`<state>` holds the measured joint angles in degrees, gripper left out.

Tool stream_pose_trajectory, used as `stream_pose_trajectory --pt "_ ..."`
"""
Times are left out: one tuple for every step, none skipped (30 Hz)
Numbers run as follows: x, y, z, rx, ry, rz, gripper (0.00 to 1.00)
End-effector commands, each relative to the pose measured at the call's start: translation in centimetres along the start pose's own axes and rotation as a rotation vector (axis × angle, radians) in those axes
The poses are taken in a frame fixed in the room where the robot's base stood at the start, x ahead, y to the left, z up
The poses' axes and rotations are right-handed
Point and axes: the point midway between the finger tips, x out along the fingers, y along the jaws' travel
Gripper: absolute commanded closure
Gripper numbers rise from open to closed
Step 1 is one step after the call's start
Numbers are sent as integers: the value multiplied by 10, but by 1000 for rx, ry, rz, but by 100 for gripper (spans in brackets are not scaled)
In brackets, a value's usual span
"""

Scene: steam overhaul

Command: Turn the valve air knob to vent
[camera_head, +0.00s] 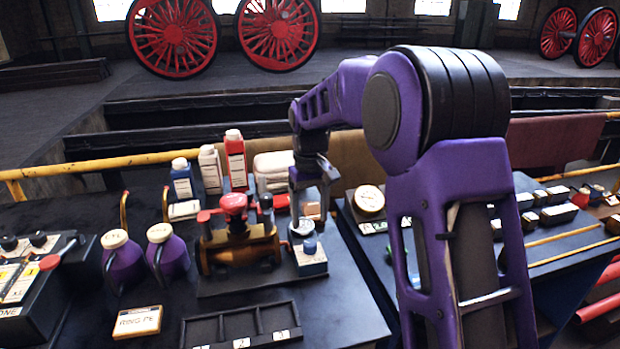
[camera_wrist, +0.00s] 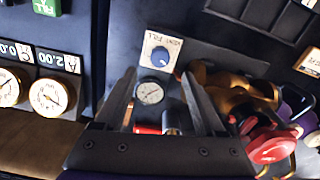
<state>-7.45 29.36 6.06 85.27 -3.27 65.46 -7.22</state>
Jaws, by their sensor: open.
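The valve air knob (camera_wrist: 163,59) is a round blue knob on a pale plate (camera_wrist: 150,44) with lettering that seems to include "FILL". In the head view the knob (camera_head: 310,246) sits on top of a small blue-and-white block (camera_head: 311,264), right of the brass valve body (camera_head: 240,252). My gripper (camera_head: 308,212) points down just behind the knob. In the wrist view its two fingers (camera_wrist: 158,74) are apart, with nothing held, and the knob lies just beyond the tips. A small round gauge (camera_wrist: 149,93) shows between the fingers. I cannot tell where the knob points.
The valve's red handwheel (camera_head: 234,204) stands left of my gripper. Red (camera_head: 235,160) and white (camera_head: 210,168) bottles stand behind. A black divided tray (camera_head: 240,326) lies in front. Larger gauges (camera_wrist: 47,96) are on the neighbouring bench to the right in the head view.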

Motion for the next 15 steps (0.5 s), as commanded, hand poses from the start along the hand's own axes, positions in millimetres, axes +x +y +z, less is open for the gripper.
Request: stream_pose_trajectory --pt "-16 0 -1 0 5 0 28" --pt "-23 0 -1 0 4 0 28" --pt "-33 0 -1 0 5 0 28" --pt "-40 0 -1 0 5 0 28" --pt "-47 0 0 0 4 0 28" --pt "-56 0 -1 0 4 0 28" --pt "-62 0 -1 0 3 0 28" --pt "-67 0 -1 0 3 0 28" --pt "-74 0 0 -1 2 0 28" --pt "-78 0 0 -1 2 0 28" --pt "-83 0 -1 -1 3 0 28" --pt "-88 0 0 -1 2 0 28" --pt "-90 0 0 -1 1 0 28" --pt "-93 0 0 -1 1 0 28" --pt "-96 0 0 -1 1 0 28"
